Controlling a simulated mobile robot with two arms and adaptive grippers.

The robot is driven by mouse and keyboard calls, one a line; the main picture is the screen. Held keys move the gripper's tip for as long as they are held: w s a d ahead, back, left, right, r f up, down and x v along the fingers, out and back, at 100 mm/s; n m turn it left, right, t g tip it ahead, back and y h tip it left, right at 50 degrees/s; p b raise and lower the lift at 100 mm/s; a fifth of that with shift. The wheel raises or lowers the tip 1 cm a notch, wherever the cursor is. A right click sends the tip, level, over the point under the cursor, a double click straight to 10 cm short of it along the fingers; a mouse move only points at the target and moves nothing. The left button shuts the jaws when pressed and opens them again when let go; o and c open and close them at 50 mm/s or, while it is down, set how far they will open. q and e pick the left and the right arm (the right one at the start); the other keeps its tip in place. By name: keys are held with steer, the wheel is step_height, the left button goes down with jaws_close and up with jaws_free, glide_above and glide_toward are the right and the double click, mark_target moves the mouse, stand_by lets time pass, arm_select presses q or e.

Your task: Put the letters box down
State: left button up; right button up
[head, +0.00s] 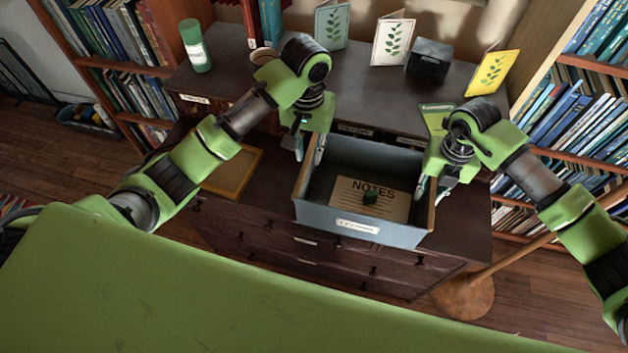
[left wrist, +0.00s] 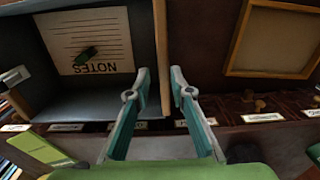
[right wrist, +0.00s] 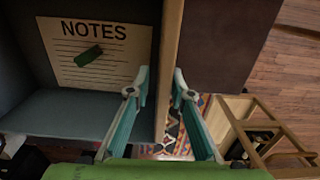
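The letters box, a blue-grey open box with wooden side walls (head: 335,221), is at the middle of the desk in the head view. Its front label is too small to read. Inside lie a NOTES sheet (head: 352,201) and a small dark green object (head: 370,197). My left gripper (head: 308,150) is shut on the box's left wall; the wall passes between its fingers in the left wrist view (left wrist: 160,88). My right gripper (head: 431,192) is shut on the right wall, also in the right wrist view (right wrist: 162,88). The box's underside is hidden, so I cannot tell whether it touches the desk.
A wooden-framed tray (head: 236,172) lies on the desk left of the box. The raised back shelf holds a green-white canister (head: 195,46), cards (head: 393,42) and a black box (head: 429,61). A green card (head: 436,118) stands near my right gripper. Bookcases flank the desk.

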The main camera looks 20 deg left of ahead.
step_height(320, 180, up, 7)
steer(key=shift+r, duration=0.1)
steer(key=shift+s, duration=0.1)
stand_by(0.6)
